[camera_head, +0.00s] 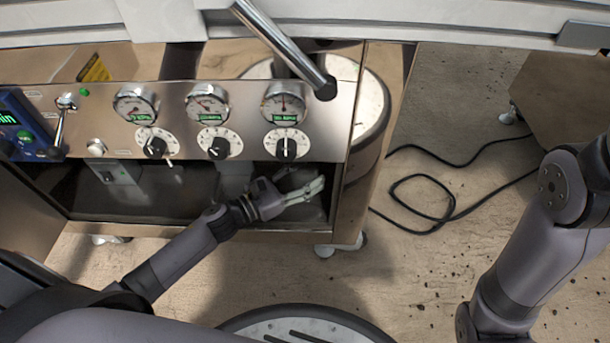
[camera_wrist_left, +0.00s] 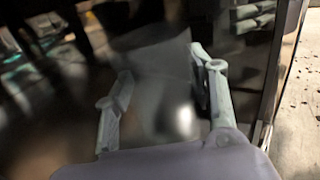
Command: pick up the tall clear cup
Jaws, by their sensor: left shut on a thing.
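My left gripper (camera_head: 312,184) reaches into the dark open bay under the machine's gauge panel, near the bay's right end. In the left wrist view its two pale fingers (camera_wrist_left: 160,64) stand apart on either side of a faint, see-through grey shape, the tall clear cup (camera_wrist_left: 166,88). The gripper is shut on this cup. The cup's outline is blurred against the dark bay, and its base is hard to make out. In the head view I cannot clearly separate the cup from the fingers. My right arm shows at the right, but its gripper is outside the frame.
The steel gauge panel (camera_head: 180,115) hangs just above my left gripper, with several dials and knobs. A metal bar (camera_head: 285,50) slants above it. The bay's right wall is close to the gripper. A black cable (camera_head: 440,215) loops on the floor at right.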

